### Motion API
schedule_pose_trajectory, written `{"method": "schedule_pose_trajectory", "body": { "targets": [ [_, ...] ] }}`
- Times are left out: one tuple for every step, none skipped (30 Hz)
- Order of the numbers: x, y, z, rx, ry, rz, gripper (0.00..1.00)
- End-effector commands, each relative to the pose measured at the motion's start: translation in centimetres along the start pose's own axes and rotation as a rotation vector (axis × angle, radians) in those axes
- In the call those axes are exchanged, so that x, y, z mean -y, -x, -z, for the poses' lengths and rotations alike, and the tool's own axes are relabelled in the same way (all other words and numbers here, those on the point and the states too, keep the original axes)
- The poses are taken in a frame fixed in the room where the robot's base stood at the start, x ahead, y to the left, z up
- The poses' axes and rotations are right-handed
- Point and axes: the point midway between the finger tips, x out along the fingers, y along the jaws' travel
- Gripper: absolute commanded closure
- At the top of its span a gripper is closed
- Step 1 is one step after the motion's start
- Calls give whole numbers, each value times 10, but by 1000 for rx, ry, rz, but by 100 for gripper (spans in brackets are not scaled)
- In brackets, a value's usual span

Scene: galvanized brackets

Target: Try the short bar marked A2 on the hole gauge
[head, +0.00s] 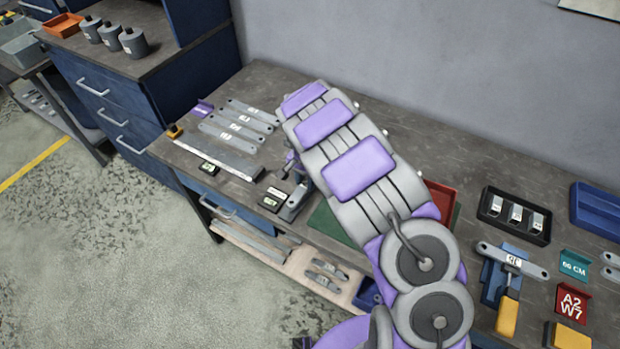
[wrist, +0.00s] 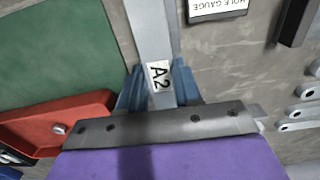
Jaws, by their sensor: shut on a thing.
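The short bar marked A2 (wrist: 154,30) is pale grey metal with a white label and shows in the wrist view. My gripper (wrist: 160,88) is shut on it, with a blue jaw on each side of the label. The bar runs up out of the picture, so its far end is hidden. A white card reading HOLE GAUGE (wrist: 217,7) lies on the bench beside the bar. In the head view my arm hides most of the gripper. A grey metal piece (head: 292,208) shows near the bench's front edge; I cannot tell whether bar and gauge touch.
Several labelled bars (head: 240,130) lie to the left, with a long steel rule (head: 215,158) in front. A green mat (wrist: 55,45) and red tray (wrist: 45,122) are close beside the gripper. A black tray of brackets (head: 490,204) stands to the right.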

Motion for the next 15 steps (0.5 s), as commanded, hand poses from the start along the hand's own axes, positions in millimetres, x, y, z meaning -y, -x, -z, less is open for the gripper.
{"method": "schedule_pose_trajectory", "body": {
  "targets": [
    [0, 1, 0, 0, 1, 0, 100],
    [-1, 1, 0, 0, 1, 1, 100],
    [-3, 1, 2, 1, 1, 3, 100],
    [-5, 1, 3, 2, 1, 4, 100],
    [-6, 1, 4, 4, 1, 6, 100],
    [-8, 2, 5, 4, 0, 7, 100],
    [-9, 2, 6, 5, 0, 9, 100],
    [-11, 2, 7, 6, 0, 10, 100],
    [-12, 2, 8, 7, 0, 12, 100],
    [-14, 2, 9, 8, 1, 14, 100],
    [-14, 2, 9, 9, 0, 14, 100],
    [-15, 2, 10, 9, 0, 15, 100],
    [-15, 2, 10, 9, 0, 15, 100],
    [-14, 2, 9, 8, 0, 14, 100],
    [-13, 2, 8, 8, 0, 13, 100]
  ]
}}
